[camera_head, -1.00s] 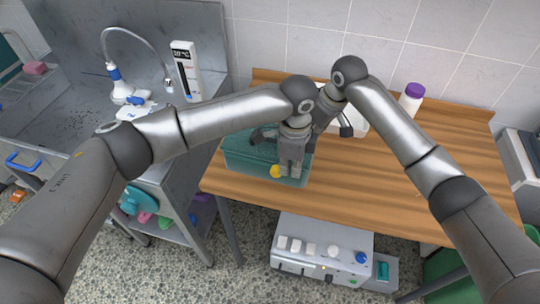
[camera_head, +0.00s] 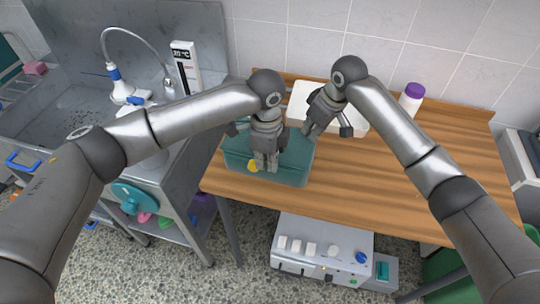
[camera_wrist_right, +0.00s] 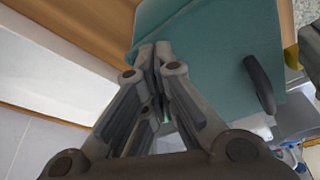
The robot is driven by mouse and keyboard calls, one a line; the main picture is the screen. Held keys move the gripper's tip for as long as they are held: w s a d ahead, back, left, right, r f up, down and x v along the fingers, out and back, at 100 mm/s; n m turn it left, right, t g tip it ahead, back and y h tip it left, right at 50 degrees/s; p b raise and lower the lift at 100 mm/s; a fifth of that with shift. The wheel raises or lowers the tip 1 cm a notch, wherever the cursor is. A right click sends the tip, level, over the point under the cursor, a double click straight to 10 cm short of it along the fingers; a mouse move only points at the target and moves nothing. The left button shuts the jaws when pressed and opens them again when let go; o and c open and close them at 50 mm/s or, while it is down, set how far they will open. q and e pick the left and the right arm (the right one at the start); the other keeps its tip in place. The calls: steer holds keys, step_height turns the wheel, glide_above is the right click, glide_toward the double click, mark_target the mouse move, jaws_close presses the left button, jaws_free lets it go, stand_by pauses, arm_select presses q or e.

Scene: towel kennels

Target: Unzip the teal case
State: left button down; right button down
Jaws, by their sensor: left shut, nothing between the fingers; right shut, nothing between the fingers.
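The teal case (camera_head: 294,165) lies at the left end of the wooden table. A yellow pull tab (camera_head: 253,165) shows at its front edge. My left gripper (camera_head: 265,168) points down over the front of the case, shut and empty, right beside the tab; whether they touch is unclear. My right gripper (camera_head: 311,132) is shut and empty at the back right edge of the case. In the right wrist view, the fingertips of my right gripper (camera_wrist_right: 161,48) lie against or just above the teal case (camera_wrist_right: 215,40). A dark handle loop (camera_wrist_right: 260,85) shows there.
A white box-like object (camera_head: 299,92) stands behind the case, partly hidden by my right arm. A white bottle with a purple cap (camera_head: 411,100) is at the back. The table's right side (camera_head: 410,185) is clear. A steel sink is on the left.

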arm_select(q)
steer(key=shift+w+a, duration=0.9)
steer(key=shift+a, duration=2.1)
step_height(320, 180, up, 8)
steer(key=d, duration=0.1)
steer(key=shift+s, duration=0.15)
arm_select(e)
step_height(320, 180, up, 7)
